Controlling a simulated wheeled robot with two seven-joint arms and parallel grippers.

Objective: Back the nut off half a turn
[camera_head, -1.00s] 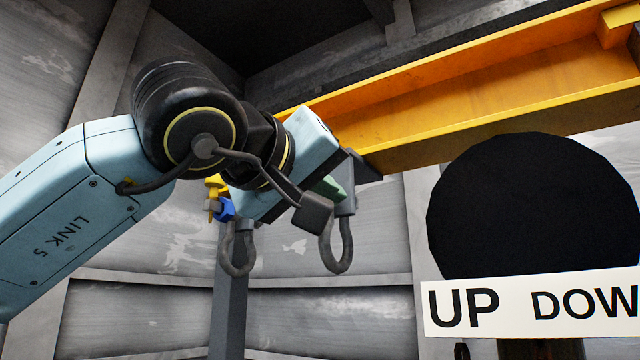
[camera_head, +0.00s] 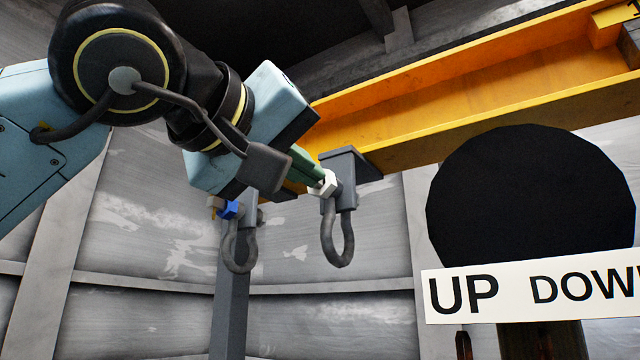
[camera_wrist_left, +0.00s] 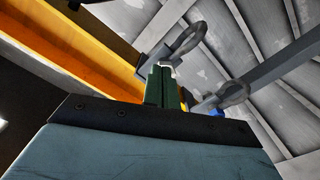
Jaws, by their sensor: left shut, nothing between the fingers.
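A white nut (camera_head: 328,183) sits on the side of the nearer grey shackle (camera_head: 338,236), which hangs under the yellow beam. A blue nut (camera_head: 228,209) sits on the farther shackle (camera_head: 239,249). The task does not say which nut it means. My left gripper (camera_head: 318,177) has green fingers, shut and empty. Their tips are right beside the white nut; whether they touch it I cannot tell. In the left wrist view the green fingers (camera_wrist_left: 160,88) point at the nearer shackle (camera_wrist_left: 185,40), and the blue nut (camera_wrist_left: 217,112) shows right of them. My right gripper is not in view.
The yellow beam (camera_head: 440,100) runs from the middle to the upper right. A black disc (camera_head: 530,220) and a white "UP DOWN" sign (camera_head: 515,297) stand at the right. A grey post (camera_head: 229,310) is below the farther shackle. Grey panelled walls lie behind.

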